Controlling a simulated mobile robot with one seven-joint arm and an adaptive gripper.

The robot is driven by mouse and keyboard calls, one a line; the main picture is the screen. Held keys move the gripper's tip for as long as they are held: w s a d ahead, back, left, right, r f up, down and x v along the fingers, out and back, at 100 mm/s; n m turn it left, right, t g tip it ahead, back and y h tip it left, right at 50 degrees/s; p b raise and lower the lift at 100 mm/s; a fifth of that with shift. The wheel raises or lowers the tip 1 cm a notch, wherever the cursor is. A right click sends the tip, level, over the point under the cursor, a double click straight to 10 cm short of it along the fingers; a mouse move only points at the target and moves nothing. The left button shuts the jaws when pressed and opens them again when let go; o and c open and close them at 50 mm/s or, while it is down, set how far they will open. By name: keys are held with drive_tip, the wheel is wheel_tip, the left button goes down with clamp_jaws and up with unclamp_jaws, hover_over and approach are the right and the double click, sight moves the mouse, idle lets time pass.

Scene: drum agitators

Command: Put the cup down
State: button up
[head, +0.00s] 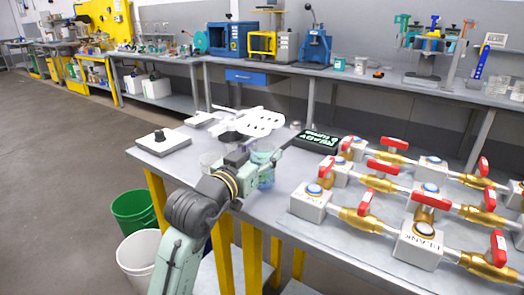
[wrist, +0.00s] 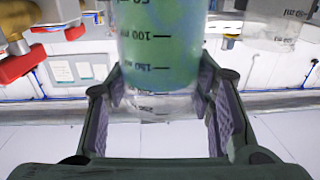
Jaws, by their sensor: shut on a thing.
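The cup is a clear graduated beaker with blue-green contents (head: 265,170), at the table's near side in the head view. It also fills the upper middle of the wrist view (wrist: 160,45), with black volume marks. My gripper (wrist: 160,95) is shut around the cup, with one finger on each side. In the head view my gripper (head: 246,163) reaches it from the left and hides part of it. I cannot tell whether the cup's base touches the grey table (head: 262,207).
A clear beaker (head: 209,161) stands just left of my gripper. Red-handled brass valves on white blocks (head: 310,201) crowd the right.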

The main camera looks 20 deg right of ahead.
drive_tip(key=o, duration=1.3)
drive_tip(key=shift+f, duration=0.1)
drive_tip(key=shift+o, duration=0.2)
drive_tip(key=shift+r, duration=0.2)
drive_tip(key=b+v, duration=0.3)
drive_tip(key=v, duration=0.9)
